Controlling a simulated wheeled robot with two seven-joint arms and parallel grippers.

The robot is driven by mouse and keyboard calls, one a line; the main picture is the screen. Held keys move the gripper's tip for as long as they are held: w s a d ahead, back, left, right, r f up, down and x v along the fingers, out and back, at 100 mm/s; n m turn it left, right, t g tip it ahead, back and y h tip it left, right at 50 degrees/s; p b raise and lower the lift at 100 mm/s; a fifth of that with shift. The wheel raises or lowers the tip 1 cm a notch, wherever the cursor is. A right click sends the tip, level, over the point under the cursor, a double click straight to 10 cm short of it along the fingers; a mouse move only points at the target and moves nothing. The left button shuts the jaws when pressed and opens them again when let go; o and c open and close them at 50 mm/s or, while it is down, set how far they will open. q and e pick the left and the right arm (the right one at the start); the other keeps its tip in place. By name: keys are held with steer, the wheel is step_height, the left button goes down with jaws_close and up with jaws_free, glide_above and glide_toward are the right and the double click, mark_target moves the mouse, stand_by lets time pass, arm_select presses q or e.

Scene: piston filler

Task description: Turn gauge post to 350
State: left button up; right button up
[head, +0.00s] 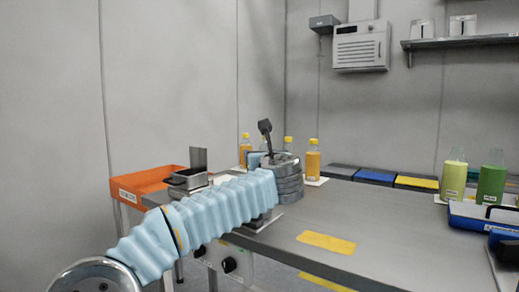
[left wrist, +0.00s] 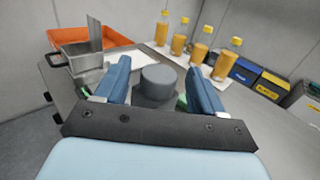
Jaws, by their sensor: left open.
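A grey round post (left wrist: 158,83) with a wider collar below its cap stands between the two blue fingers of my left gripper (left wrist: 160,70) in the left wrist view. I take it to be the gauge post. Gaps show between it and both fingers, so the gripper is open around or above it; the exact height is unclear. No scale or number can be read. In the head view my left gripper (head: 258,158) is mostly hidden behind its own wrist at the table's far left part, and the post is hidden. My right gripper is not in view.
Several orange bottles (head: 313,160) stand behind the gripper. An orange tray (head: 140,184) and a metal box (head: 188,178) lie left. Low bins (head: 375,176) line the back. Green bottles (head: 491,180) and a blue tray (head: 470,215) are right. The middle of the table (head: 370,215) is clear.

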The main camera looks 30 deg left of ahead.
arm_select(q)
steer(key=shift+p+x, duration=0.35)
steer(key=shift+x, duration=1.5)
steer(key=c, duration=1)
